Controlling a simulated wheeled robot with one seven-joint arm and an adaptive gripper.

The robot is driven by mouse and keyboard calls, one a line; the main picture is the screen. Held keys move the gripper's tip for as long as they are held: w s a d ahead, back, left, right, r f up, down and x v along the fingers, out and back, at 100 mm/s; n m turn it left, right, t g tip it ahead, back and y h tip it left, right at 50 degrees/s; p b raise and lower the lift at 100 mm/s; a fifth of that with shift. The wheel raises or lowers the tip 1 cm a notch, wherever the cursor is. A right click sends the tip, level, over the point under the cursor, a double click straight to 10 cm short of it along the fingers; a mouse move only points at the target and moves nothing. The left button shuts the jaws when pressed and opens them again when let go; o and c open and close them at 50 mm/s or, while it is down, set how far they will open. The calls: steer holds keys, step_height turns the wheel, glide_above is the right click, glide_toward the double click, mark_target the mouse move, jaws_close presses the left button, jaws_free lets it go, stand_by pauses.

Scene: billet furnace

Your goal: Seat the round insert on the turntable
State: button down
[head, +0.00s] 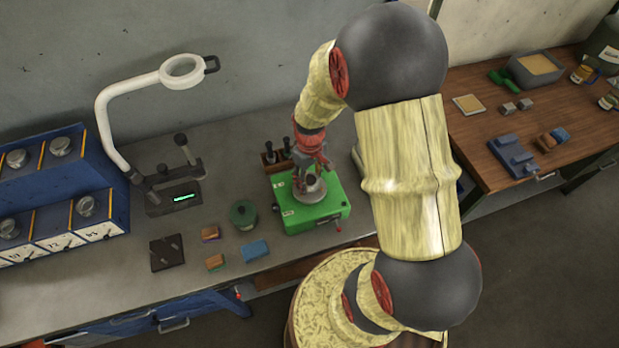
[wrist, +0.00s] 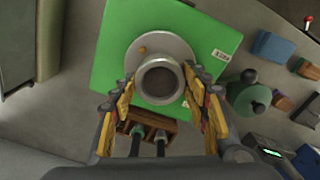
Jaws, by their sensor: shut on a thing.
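The turntable is a green box (head: 300,219) on the grey bench, with a pale grey round plate on top. The box also shows in the wrist view (wrist: 112,60). The round insert (wrist: 160,80) is a grey hollow cylinder with a dark bore, over the round plate (wrist: 142,58). My gripper (wrist: 161,86) has one finger on each side of the insert and is shut on it. In the head view my gripper (head: 311,172) is above the green box, pointing down. Whether the insert's underside touches the plate cannot be told.
A wooden holder (head: 270,162) with dark-handled tools stands close behind the green box. A dark green round pot (head: 243,214), a blue block (head: 255,250) and small brown blocks lie to its left. A magnifier lamp (head: 182,72) and blue drawer units (head: 85,205) stand further left.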

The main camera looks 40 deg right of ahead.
mark_target(310, 180)
steer(key=shift+f+b, duration=0.55)
steer(key=shift+f, duration=0.25)
stand_by(0.9)
steer(key=shift+r+p, duration=0.6)
steer(key=shift+r, duration=0.25)
steer(key=shift+f+b, duration=0.6)
steer(key=shift+f, duration=0.2)
stand_by(1.0)
steer(key=c, duration=1.2)
jaws_free()
steer(key=shift+c, duration=0.2)
step_height(310, 180, up, 11)
steer(key=p, duration=0.7)
steer(key=shift+p, duration=0.35)
